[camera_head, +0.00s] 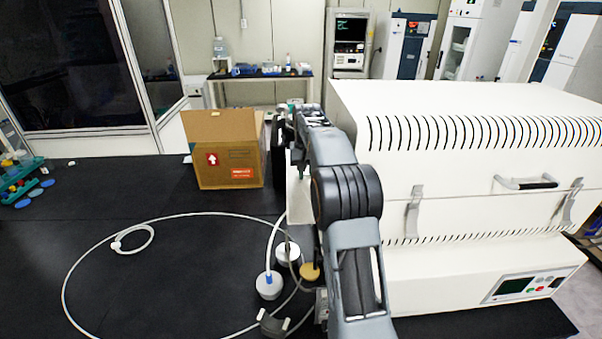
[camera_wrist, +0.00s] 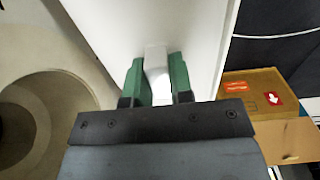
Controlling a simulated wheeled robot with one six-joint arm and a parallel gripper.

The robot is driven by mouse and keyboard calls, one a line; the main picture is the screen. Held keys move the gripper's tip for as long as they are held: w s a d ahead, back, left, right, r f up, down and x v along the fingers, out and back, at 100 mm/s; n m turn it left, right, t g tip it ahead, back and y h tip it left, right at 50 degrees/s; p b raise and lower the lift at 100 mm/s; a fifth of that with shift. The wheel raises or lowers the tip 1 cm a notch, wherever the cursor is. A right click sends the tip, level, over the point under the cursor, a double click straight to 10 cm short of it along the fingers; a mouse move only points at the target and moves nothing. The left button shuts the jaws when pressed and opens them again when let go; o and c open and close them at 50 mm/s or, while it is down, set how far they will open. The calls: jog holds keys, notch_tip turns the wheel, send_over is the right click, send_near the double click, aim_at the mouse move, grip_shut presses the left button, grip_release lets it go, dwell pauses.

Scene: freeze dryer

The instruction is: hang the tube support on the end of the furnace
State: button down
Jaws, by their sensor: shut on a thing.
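The furnace (camera_head: 465,190) is a large white box with slotted vents on the right of the head view. My gripper has green fingertips (camera_wrist: 158,80) in the wrist view. They are shut on a small white piece, which I take to be the tube support (camera_wrist: 156,62). A broad white panel (camera_wrist: 130,25) lies just beyond it; I cannot tell whether the support touches it. In the head view my arm reaches away along the furnace's left end and hides most of that end and the held piece.
A cardboard box (camera_head: 228,165) stands left of the arm and also shows in the wrist view (camera_wrist: 265,88). A round beige opening (camera_wrist: 40,120) shows at the wrist view's left.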

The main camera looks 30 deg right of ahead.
jog(key=shift+f+b, duration=0.3)
jog(key=shift+f, duration=0.35)
dwell(0.7)
dwell(0.3)
jog(key=c, duration=0.9)
grip_release()
jog(key=shift+f, duration=0.1)
jog(key=shift+s, duration=0.15)
jog(key=shift+a+r+p, duration=0.15)
jog(key=shift+r+p, duration=0.2)
jog(key=shift+r, duration=0.35)
jog(key=shift+a+r+p, duration=0.1)
jog(key=shift+r+p, duration=0.25)
jog(key=shift+r, duration=0.3)
jog(key=shift+w+a+r, duration=0.1)
jog(key=shift+a+r, duration=0.1)
jog(key=shift+r, duration=0.55)
jog(key=shift+w+a+r, duration=0.15)
jog(key=shift+a+r, duration=0.1)
jog(key=shift+r, duration=0.45)
jog(key=shift+w+a+r, duration=0.1)
jog(key=shift+a+r, duration=0.1)
jog(key=shift+r, duration=0.55)
